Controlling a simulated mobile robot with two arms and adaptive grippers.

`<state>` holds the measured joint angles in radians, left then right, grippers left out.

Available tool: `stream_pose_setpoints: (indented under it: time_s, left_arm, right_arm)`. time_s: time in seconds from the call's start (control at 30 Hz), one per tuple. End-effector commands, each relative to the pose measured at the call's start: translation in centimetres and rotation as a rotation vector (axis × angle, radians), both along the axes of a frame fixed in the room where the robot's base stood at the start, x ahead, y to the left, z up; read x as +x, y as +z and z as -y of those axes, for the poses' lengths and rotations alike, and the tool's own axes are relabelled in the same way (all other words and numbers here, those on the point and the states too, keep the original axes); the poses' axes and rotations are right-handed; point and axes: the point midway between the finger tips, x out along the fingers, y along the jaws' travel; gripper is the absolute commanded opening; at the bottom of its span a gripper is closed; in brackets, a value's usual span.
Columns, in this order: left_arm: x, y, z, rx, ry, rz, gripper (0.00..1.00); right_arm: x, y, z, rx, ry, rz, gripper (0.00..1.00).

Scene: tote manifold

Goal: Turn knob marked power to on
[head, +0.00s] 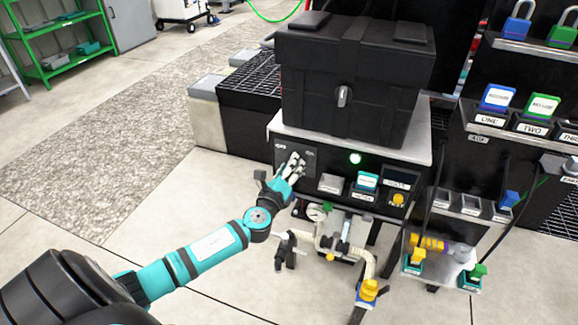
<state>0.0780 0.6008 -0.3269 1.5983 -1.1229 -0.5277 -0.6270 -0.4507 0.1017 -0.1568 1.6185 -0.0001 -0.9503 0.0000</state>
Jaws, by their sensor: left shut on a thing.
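The knob plate (281,156) is a dark square at the left end of the black control panel, under the grey-topped stand. Small pale labels show on it, too small to read surely. My left gripper (295,163) reaches the plate from the front left and is shut on the knob. Its fingers cover the knob, so I cannot tell which way the knob points. My right gripper is not in view.
A black case (350,90) sits on top of the stand. Buttons, including a teal one (367,180) and a yellow one (398,199), lie right of the gripper. Pipes and a gauge (316,212) are below. Racks with padlocks stand at right. Floor at left is clear.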

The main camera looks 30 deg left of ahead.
Motion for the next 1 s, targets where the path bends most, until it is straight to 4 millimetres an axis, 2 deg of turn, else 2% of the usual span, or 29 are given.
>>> stream_pose_setpoints:
  time_s: [0.33, 0.37, 0.53, 0.83, 1.0]
  left_arm:
    - [-0.1, -0.3, 0.1, 0.006, -0.004, -0.006, 0.12]
    - [-0.1, -0.3, 0.1, 0.006, -0.004, -0.006, 0.45]
    - [0.0, -0.2, 0.1, 0.005, -0.003, -0.004, 0.67]
    - [-0.2, -0.1, 0.1, 0.004, -0.001, -0.002, 0.67]
    - [-2.2, -0.2, 0.6, 0.003, -0.003, -0.005, 0.67]
  right_arm:
    - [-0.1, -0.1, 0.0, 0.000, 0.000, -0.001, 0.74]
    - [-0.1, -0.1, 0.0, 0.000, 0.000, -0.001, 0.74]
    - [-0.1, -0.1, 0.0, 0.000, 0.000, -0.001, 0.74]
    - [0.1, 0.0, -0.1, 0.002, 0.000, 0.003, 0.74]
    - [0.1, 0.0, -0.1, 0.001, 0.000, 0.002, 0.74]
